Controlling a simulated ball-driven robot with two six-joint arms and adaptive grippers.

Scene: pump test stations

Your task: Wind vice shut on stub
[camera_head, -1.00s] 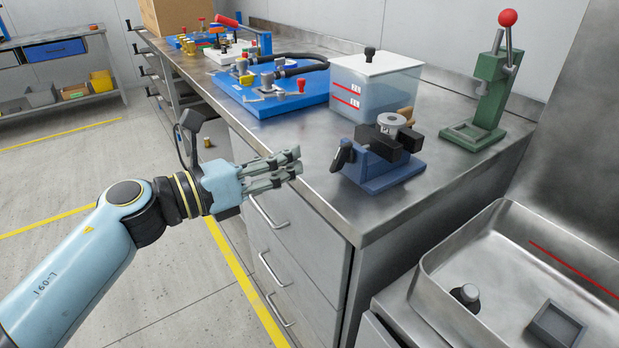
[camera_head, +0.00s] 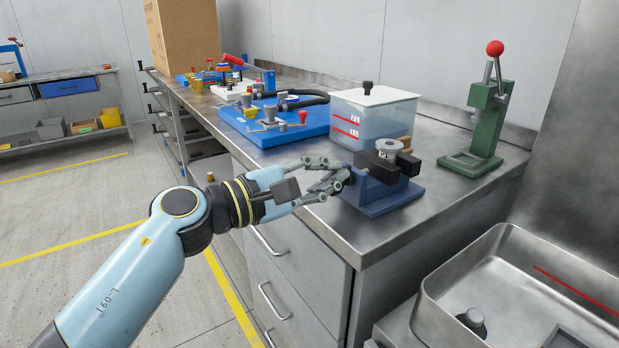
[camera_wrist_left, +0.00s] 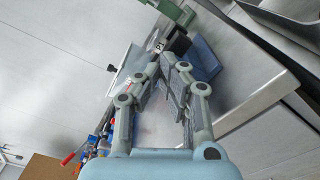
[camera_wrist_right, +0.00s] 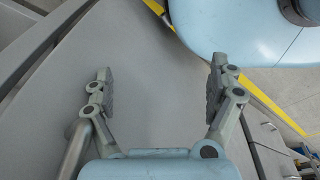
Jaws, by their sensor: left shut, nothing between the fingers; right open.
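The vice has a blue base (camera_head: 385,196) and black jaws (camera_head: 376,166), and stands near the front edge of the steel bench. In the left wrist view the fingertips (camera_wrist_left: 168,68) meet just short of the blue vice base (camera_wrist_left: 206,62). My right gripper (camera_wrist_right: 160,82) is open and empty over a plain grey surface, away from the vice.
A clear tank with a white lid (camera_head: 374,118) stands behind the vice. A green press (camera_head: 486,120) with a red knob is at the right. A blue pump board (camera_head: 285,125) lies to the left. A steel sink (camera_head: 500,265) is at front right.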

